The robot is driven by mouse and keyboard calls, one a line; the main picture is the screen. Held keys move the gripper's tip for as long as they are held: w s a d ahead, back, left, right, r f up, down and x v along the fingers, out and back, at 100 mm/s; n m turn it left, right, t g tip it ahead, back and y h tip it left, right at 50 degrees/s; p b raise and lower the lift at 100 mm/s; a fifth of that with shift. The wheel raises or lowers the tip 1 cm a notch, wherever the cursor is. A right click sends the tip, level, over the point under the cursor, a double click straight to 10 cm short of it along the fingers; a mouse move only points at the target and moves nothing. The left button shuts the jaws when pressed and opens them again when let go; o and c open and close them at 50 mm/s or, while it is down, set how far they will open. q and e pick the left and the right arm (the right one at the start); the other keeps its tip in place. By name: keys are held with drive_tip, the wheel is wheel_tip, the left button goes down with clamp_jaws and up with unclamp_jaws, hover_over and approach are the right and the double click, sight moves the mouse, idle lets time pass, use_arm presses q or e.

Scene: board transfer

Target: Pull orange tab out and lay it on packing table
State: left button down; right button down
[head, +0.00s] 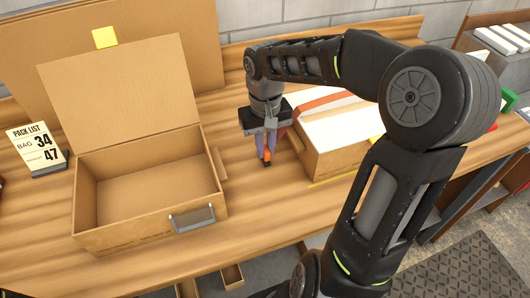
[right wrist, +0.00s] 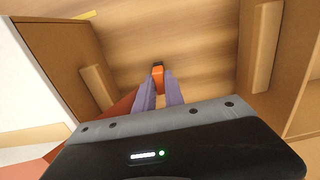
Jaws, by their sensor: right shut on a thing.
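My right gripper (head: 265,153) points down over the gap between the open cardboard box and the white-topped box. Its purple fingers are shut on a small orange tab (head: 267,160). In the right wrist view the orange tab (right wrist: 158,77) sticks out past the fingertips (right wrist: 159,84), above the wood. The packing table (head: 250,222) is a long wooden top. I cannot tell whether the tab touches it. My left gripper is not in view.
An open, empty cardboard box (head: 95,222) with a grey handle stands left of the gripper. A white-topped box (head: 330,157) with a red band (head: 330,98) stands to the right. A pack list sign (head: 37,148) reads bag 34 and 47. My right arm crosses the right side.

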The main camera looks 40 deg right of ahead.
sight(266, 149)
drive_tip(key=shift+r+p, duration=0.9)
drive_tip(key=shift+r, duration=0.5)
drive_tip(key=shift+r+p, duration=1.75)
drive_tip(key=shift+r, duration=0.55)
drive_tip(key=shift+f, duration=0.1)
